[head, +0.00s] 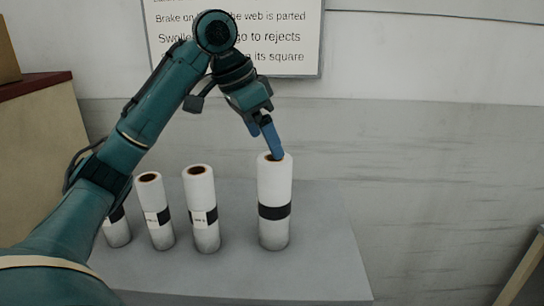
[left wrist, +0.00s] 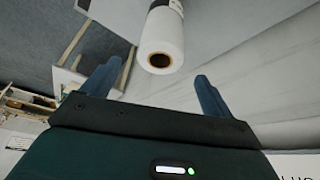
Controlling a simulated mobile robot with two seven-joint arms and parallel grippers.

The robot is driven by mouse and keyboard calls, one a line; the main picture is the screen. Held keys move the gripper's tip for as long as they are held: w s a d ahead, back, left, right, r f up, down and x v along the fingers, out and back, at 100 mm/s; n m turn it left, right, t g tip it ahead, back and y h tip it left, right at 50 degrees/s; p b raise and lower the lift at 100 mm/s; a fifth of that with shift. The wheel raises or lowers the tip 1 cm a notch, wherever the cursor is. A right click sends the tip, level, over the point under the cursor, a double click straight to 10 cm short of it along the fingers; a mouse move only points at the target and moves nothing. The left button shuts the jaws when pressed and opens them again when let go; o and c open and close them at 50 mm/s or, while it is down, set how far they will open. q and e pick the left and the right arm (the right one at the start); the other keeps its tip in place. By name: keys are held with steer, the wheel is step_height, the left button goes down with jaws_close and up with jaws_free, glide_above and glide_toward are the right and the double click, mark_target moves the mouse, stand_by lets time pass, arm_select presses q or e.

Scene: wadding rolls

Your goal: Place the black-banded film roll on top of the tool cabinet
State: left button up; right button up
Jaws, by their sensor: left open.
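A tall white roll with a full black band (head: 274,185) stands upright at the right of a row on the grey table. Other white rolls (head: 201,190), (head: 154,195), (head: 118,232) also show dark bands, two with labels. My left gripper (head: 268,138) is open just above the tall roll, one finger overlapping its open top. In the left wrist view, this roll (left wrist: 165,33) appears between and beyond the spread fingers (left wrist: 157,80), which do not hold it. A beige cabinet with a dark red top (head: 35,90), likely the tool cabinet, stands at left. My right gripper is out of view.
A cardboard box (head: 8,52) sits on the cabinet's top at the left edge. The grey table (head: 325,265) is bare to the right of the tall roll. A sign (head: 290,40) hangs on the wall behind my arm. A wooden-edged piece (head: 525,268) shows at lower right.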

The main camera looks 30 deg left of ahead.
arm_select(q)
steer(key=v, duration=0.3)
steer(key=shift+s+a+r, duration=0.1)
steer(key=shift+s+r, duration=0.05)
steer(key=shift+r, duration=0.2)
stand_by(0.3)
